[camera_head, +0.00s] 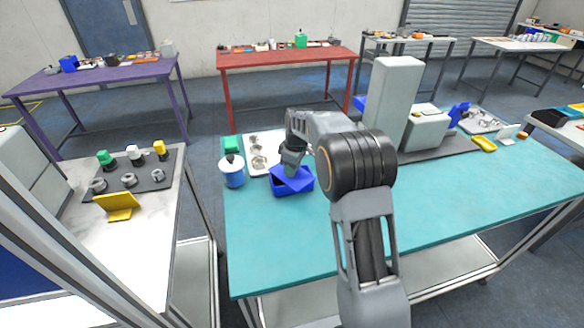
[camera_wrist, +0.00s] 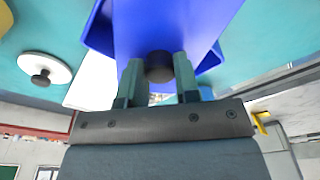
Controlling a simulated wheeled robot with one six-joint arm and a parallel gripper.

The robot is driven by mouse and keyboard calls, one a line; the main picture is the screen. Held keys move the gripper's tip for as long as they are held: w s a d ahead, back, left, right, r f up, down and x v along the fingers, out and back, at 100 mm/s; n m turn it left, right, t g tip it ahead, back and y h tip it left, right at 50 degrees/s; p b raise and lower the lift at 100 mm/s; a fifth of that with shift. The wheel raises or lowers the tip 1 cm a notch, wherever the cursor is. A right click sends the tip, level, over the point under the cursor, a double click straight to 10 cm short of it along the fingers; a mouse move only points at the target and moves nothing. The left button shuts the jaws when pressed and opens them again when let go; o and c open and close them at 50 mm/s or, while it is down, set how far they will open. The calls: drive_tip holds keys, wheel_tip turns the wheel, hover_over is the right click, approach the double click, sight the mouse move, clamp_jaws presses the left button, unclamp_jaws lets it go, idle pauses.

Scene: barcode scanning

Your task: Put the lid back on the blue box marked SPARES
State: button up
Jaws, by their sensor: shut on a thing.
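The blue box (camera_head: 300,187) sits on the teal table, left of the middle in the head view; no marking can be read on it. Its blue lid (camera_head: 291,178) is over the box opening, turned and apparently tilted against the rim, with part of the dark inside showing. My gripper (camera_wrist: 159,70) is shut on the lid's dark round knob (camera_wrist: 159,66). The lid (camera_wrist: 168,25) fills the upper middle of the wrist view, and box edges (camera_wrist: 98,32) show past it. Whether the lid touches the rim cannot be told.
A white and blue canister (camera_head: 232,175) with a black knob stands close left of the box. A white tray (camera_head: 250,169) with round metal parts lies behind it. A grey machine (camera_head: 392,100) stands to the right. The table's front is clear.

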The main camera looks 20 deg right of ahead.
idle(0.4)
drive_tip(key=o, duration=1)
drive_tip(key=shift+c, duration=0.2)
drive_tip(key=shift+o, duration=0.4)
drive_tip(key=o, duration=0.4)
drive_tip(key=shift+r, duration=0.1)
drive_tip(key=shift+r+p, duration=2.65)
drive_tip(key=shift+r, duration=0.75)
drive_tip(key=shift+c, duration=0.4)
